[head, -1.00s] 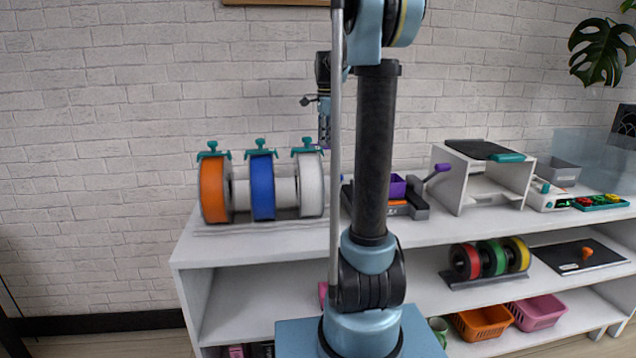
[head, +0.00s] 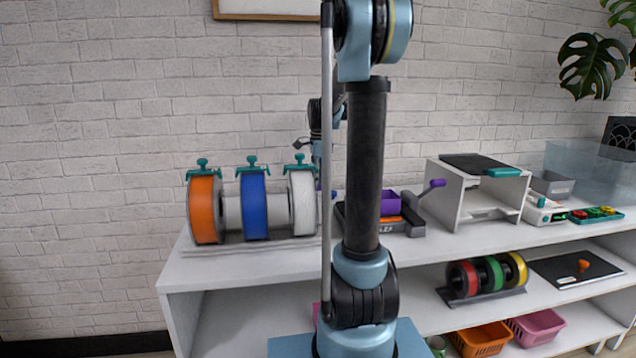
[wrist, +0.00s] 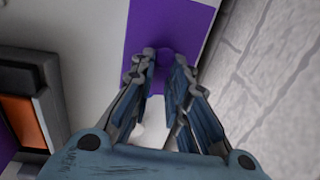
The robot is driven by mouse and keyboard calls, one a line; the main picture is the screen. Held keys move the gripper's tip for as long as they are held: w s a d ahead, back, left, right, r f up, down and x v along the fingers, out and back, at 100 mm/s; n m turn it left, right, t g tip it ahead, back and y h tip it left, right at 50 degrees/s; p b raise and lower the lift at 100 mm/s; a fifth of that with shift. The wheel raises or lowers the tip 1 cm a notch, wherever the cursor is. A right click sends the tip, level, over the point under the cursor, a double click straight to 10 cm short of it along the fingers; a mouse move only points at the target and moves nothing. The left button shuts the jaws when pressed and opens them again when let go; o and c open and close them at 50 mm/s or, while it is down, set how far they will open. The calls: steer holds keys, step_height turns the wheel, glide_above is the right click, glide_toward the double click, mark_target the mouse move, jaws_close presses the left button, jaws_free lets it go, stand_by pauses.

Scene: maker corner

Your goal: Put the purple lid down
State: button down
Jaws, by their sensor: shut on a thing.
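The purple lid (wrist: 190,22) is a flat purple piece with a small round knob in the wrist view. My gripper (wrist: 163,62) is shut on that knob, with its fingers on both sides of it. In the head view my gripper (head: 318,178) is low behind my own arm, just right of the white spool, and only bits of purple show there. I cannot tell whether the lid touches the white shelf top. A purple box (head: 384,203) sits to the right, partly behind my arm.
Orange (head: 204,210), blue (head: 254,207) and white (head: 302,205) spools stand on a rack at the left of the shelf top (head: 270,262). A grey device with a purple-knobbed crank (head: 414,212) and a white stand (head: 446,197) are at right. The brick wall (wrist: 265,75) is close behind.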

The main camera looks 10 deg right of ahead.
mark_target(319, 186)
steer(key=shift+f, duration=0.5)
steer(key=shift+f, duration=0.5)
steer(key=c, duration=1.6)
jaws_free()
steer(key=shift+o, duration=0.2)
steer(key=shift+r, duration=0.15)
step_height(319, 186, up, 13)
steer(key=s, duration=0.1)
steer(key=shift+s, duration=0.1)
